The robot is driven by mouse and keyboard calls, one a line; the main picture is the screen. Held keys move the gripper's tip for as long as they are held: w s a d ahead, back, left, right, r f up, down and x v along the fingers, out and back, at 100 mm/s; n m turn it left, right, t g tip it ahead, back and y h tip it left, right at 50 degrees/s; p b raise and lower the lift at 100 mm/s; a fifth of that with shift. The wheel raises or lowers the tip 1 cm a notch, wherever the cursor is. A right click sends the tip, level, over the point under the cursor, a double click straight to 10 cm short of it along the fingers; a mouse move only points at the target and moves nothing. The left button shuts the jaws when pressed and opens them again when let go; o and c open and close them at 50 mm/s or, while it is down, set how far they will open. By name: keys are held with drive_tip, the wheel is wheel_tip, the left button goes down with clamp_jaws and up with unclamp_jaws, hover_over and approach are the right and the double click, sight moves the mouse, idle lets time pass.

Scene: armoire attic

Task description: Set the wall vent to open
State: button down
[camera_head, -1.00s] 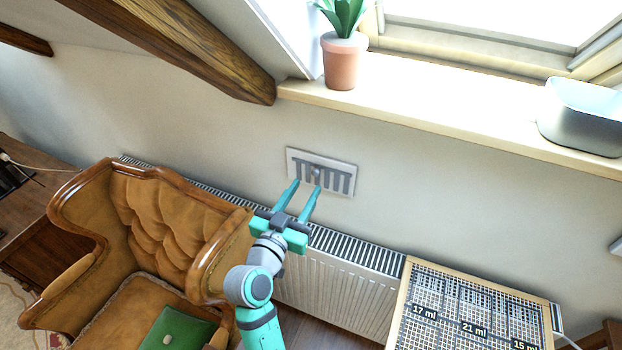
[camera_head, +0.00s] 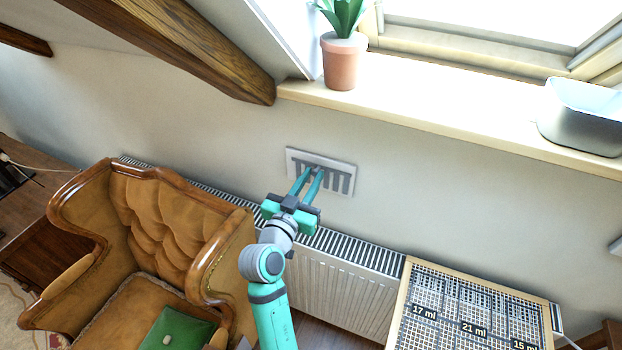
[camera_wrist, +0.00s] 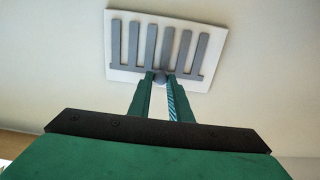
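The wall vent (camera_head: 340,177) is a white rectangular plate with several grey upright bars, set in the wall above the radiator. My gripper (camera_head: 312,170) reaches up to the vent from below. The knob is hidden by the fingers in the head view.
A radiator (camera_head: 345,282) runs along the wall below the vent. A brown armchair (camera_head: 150,215) stands left of my arm. A gridded, wood-framed panel (camera_head: 465,310) is at lower right. The windowsill (camera_head: 430,105) above holds a potted plant (camera_head: 342,62) and a metal basin (camera_head: 582,118).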

drive_tip(key=shift+w+a, duration=0.35)
drive_tip(key=shift+a, duration=0.55)
drive_tip(key=c, duration=1.6)
unclamp_jaws()
drive_tip(key=shift+c, duration=0.2)
drive_tip(key=v, duration=1)
drive_tip(key=shift+s, duration=0.35)
drive_tip(key=shift+a+f, duration=0.1)
drive_tip(key=shift+f, duration=0.05)
